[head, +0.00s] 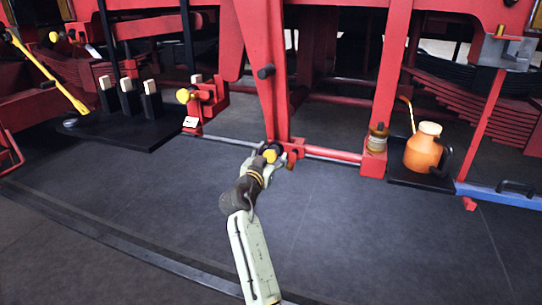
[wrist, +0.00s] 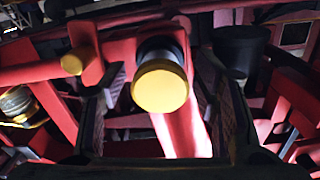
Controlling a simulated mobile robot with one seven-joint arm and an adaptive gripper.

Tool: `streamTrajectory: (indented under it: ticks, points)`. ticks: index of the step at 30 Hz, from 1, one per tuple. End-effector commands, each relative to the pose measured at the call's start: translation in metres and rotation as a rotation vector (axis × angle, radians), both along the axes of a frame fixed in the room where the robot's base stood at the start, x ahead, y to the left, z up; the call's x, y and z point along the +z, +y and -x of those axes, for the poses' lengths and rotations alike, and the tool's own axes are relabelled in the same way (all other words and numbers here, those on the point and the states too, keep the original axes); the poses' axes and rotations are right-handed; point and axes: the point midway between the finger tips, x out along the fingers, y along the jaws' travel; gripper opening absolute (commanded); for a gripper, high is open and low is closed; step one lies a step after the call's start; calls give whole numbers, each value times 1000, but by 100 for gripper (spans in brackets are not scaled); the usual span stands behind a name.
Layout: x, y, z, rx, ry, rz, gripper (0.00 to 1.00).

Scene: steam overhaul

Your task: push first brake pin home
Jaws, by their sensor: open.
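A pin with a round yellow head (wrist: 160,88) and a dark collar sits at the lower end of a red hanger (head: 258,75). In the wrist view its head faces me and stands out from the red part around it. My gripper (head: 268,162) is open at this pin, with one finger on each side of the yellow head. I cannot tell whether the fingers touch it. Another yellow-headed pin (head: 183,95) shows at a red bracket to the left.
A black stand (head: 125,130) with several pale-topped blocks is at the left. An orange jug (head: 423,150) stands on a dark tray at the right. A red horizontal rod (head: 333,154) runs right of the hanger. The dark floor in front is clear.

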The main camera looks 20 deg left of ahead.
Motion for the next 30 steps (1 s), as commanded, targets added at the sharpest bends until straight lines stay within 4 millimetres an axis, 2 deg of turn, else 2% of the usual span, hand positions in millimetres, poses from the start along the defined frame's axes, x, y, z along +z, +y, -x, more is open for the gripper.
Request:
streamTrajectory:
  ticks: [7,11,14,24,30]
  points:
    - [-1,0,1,0,1,0,56]
    - [0,2,9,2,0,0,56]
    - [-1,3,24,3,1,0,56]
    - [-1,4,94,2,2,-1,56]
    - [-1,5,116,1,1,1,56]
